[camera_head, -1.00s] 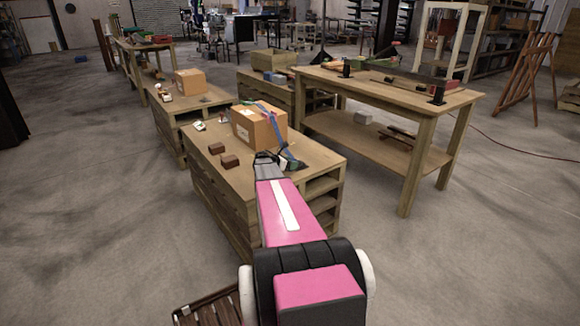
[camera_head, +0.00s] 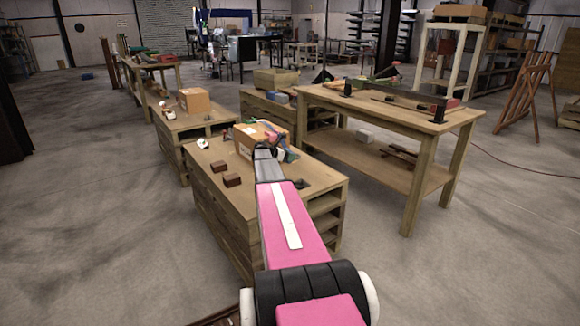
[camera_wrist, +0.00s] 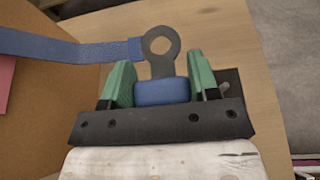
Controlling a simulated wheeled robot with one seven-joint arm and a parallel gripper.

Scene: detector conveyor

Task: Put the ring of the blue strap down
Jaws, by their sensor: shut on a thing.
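The blue strap (camera_wrist: 60,46) runs in from the left in the wrist view and ends at a flat grey ring (camera_wrist: 162,68) with a round hole. A blue block (camera_wrist: 162,92) at the ring's base sits between the two green fingers of my gripper (camera_wrist: 160,75), which is shut on it. In the head view my gripper (camera_head: 283,153) is at the right side of a cardboard box (camera_head: 244,147), over the workbench (camera_head: 215,179). The ring is too small to make out there. The gap between ring and bench top cannot be judged.
Two brown blocks (camera_head: 231,180) lie on the bench left of my arm. A small dark piece (camera_head: 301,183) lies near the bench's right edge. A taller table (camera_head: 380,104) stands to the right, and another bench with a box (camera_head: 194,101) stands behind left.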

